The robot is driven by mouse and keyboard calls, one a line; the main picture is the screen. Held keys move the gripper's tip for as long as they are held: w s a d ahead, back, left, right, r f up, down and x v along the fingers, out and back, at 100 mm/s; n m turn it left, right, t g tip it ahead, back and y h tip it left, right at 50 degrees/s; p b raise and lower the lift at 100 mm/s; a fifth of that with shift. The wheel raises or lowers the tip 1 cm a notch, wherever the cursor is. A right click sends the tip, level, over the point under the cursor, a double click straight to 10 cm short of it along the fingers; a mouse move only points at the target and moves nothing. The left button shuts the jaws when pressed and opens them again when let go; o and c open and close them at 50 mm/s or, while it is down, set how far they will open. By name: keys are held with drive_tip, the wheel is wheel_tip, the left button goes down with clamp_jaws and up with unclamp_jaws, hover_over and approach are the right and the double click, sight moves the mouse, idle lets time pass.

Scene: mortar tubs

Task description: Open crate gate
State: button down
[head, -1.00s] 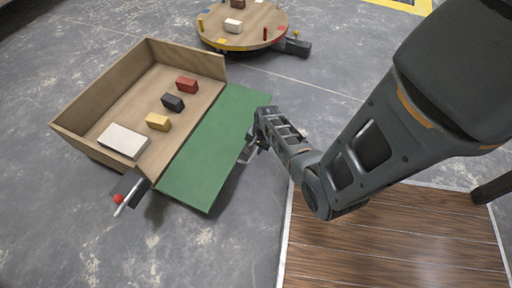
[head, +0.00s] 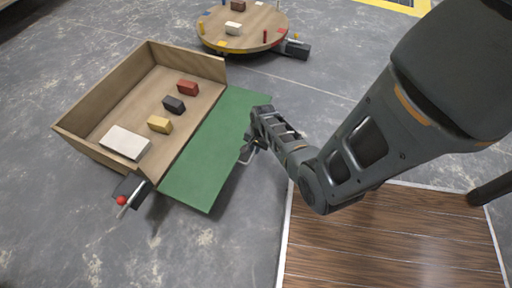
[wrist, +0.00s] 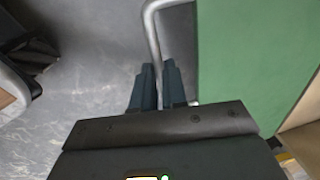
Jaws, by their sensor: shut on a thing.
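The wooden crate (head: 80,105) stands at the left of the head view, its side toward my arm open. Its green gate (head: 205,150) is swung outward from that side; a green panel (wrist: 250,60) also fills the right of the wrist view. I cannot tell its exact tilt. A bent metal handle (wrist: 151,30) sits at the gate's outer edge. My gripper (wrist: 159,72) is shut on this handle, with the bar running down between the fingers. In the head view my gripper (head: 250,148) is at the gate's outer edge, partly hidden by my wrist.
Red (head: 187,88), black (head: 174,105) and yellow (head: 160,124) blocks and a white slab (head: 125,142) lie in the crate. A red-knobbed lever (head: 122,201) juts out at its near corner. A round turntable (head: 250,40) stands behind. Bare floor lies in front.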

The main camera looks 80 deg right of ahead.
wheel_tip(320, 180, up, 7)
drive_tip(key=w+g+p, duration=0.2)
drive_tip(key=p, duration=0.2)
drive_tip(key=shift+d+f+g+y+p, duration=0.2)
drive_tip(key=shift+g+y+p, duration=0.1)
drive_tip(key=shift+g+p, duration=0.1)
drive_tip(key=c, duration=1.2)
unclamp_jaws()
drive_tip(key=shift+o, duration=0.2)
wheel_tip(320, 180, up, 8)
drive_tip(key=p, duration=0.4)
drive_tip(key=shift+w, duration=0.4)
